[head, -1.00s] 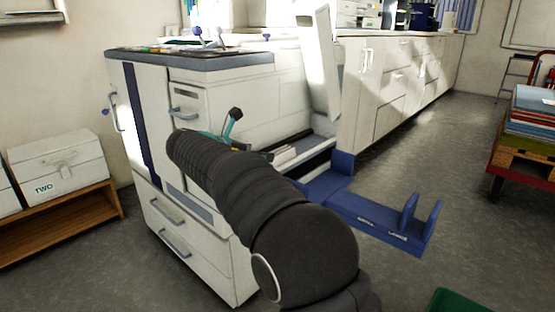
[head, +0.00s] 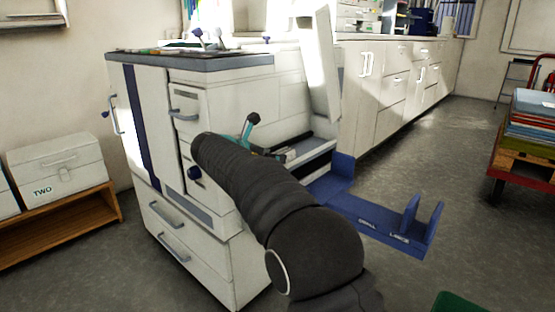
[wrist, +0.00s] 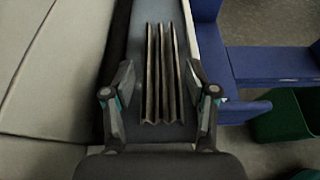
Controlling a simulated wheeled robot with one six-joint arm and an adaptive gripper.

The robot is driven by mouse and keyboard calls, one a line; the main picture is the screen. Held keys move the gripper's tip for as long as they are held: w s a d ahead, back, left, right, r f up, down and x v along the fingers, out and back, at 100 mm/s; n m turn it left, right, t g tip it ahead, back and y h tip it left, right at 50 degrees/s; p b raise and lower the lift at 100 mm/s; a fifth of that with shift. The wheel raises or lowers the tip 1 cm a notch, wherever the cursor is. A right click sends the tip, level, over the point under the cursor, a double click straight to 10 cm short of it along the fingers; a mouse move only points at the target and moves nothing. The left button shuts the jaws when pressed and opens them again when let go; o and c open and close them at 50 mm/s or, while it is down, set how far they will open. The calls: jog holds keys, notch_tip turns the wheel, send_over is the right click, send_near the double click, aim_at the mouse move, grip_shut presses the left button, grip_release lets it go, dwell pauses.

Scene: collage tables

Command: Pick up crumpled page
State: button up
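The crumpled page (wrist: 161,100) shows in the wrist view as a pleated, grey-brown strip with several sharp folds. It lies in the grey channel of a white machine (head: 240,85). My gripper (wrist: 161,72) is open, with one finger on each side of the page and a gap at both sides. I cannot tell the height of the fingertips over the page. In the head view my arm hides most of the gripper; a teal and black part of it (head: 247,128) shows by the machine's opening. The page is not clear in that view.
The machine's raised white panel (head: 320,65) stands right of the opening. A blue tray (head: 375,215) juts out at the lower right. A green bin (wrist: 285,115) sits below it. A red cart with stacked boards (head: 530,120) stands far right. Floor between is clear.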

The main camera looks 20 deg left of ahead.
jog(key=shift+c, duration=1.2)
jog(key=shift+r, duration=0.15)
